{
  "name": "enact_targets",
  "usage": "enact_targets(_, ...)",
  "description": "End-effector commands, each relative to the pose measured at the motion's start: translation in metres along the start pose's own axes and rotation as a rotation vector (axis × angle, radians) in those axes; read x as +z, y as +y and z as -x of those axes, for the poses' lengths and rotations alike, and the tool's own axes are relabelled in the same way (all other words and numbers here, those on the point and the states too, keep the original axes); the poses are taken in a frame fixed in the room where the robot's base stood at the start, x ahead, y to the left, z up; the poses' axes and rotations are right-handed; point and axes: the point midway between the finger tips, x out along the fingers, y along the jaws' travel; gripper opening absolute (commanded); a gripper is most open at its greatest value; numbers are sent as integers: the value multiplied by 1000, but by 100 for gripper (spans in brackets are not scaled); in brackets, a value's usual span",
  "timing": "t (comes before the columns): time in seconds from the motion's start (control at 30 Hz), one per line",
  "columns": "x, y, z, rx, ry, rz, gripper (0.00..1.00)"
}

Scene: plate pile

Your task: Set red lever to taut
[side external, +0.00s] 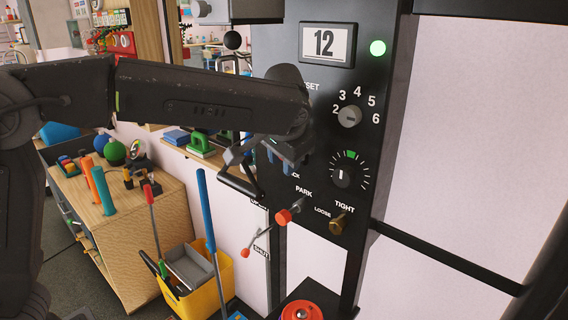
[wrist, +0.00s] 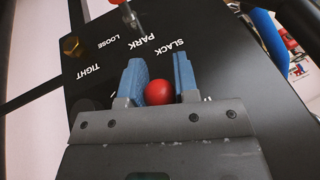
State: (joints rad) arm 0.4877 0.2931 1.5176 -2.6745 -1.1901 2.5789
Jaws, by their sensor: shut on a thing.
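The red lever shows in the wrist view as a round red knob (wrist: 159,92) between the two blue fingers of my gripper (wrist: 160,76). The fingers are shut on it. Its shaft is hidden. In the side view my gripper (side external: 277,159) is at the left edge of the black panel (side external: 386,130), below the arm's end, and hides the red knob. The printed words SLACK and PARK show upside down beyond the fingers in the wrist view. The rest of the lettering by the fingers is covered, and no TAUT label is readable.
An orange-tipped lever (side external: 284,217) stands out below PARK. A brass knob (side external: 340,222) sits between LOOSE and TIGHT. Above are a black dial (side external: 344,172), a grey numbered selector (side external: 350,116), a display reading 12 (side external: 326,44) and a lit green lamp (side external: 378,48). A yellow bucket (side external: 205,290) stands below left.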

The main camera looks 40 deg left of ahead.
Motion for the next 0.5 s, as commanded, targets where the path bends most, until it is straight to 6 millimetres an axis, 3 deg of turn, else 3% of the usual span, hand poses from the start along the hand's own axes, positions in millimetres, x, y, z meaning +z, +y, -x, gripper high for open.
enact_targets(0.5,-3,-1,2,9,-73,-27,0)
